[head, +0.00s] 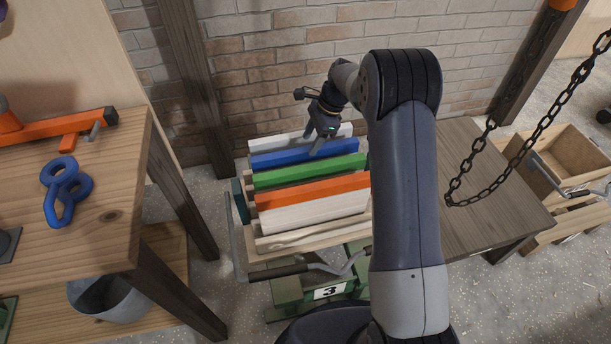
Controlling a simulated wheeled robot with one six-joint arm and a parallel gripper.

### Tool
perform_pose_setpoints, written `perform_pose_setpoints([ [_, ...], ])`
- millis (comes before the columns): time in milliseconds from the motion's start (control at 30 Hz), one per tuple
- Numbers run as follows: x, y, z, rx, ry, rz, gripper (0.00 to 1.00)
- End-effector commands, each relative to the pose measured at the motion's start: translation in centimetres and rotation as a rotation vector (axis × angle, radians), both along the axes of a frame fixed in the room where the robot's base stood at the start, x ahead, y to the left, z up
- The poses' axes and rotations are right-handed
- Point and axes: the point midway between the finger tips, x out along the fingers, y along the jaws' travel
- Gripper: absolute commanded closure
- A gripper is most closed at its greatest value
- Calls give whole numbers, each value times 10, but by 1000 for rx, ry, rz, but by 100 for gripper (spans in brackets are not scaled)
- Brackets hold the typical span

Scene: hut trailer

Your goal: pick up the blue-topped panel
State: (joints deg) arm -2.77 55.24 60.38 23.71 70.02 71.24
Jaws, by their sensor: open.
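The blue-topped panel (283,155) stands on edge in a wooden rack (300,238), between a white panel behind it and the green-topped panel in front. My gripper (315,148) is open, pointing down at the right part of the blue-topped panel. Its fingers show against the panel's blue top; I cannot tell whether they straddle or touch it. My arm hides the right end of the rack and of some panels.
The green-topped (308,172), orange-topped (310,192) and white (310,212) panels stand close in front. A wooden workbench (105,225) with a blue chain link piece (62,190) is at left. A chain (490,180) hangs at right over a wooden table (500,215). A brick wall (275,60) stands behind.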

Motion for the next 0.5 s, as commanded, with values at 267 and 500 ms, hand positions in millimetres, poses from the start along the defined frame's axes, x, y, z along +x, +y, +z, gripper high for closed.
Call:
perform_pose_setpoints([
  [267,-4,10,-25,0,1,0,50],
  [500,-8,23,-56,-1,1,0,50],
])
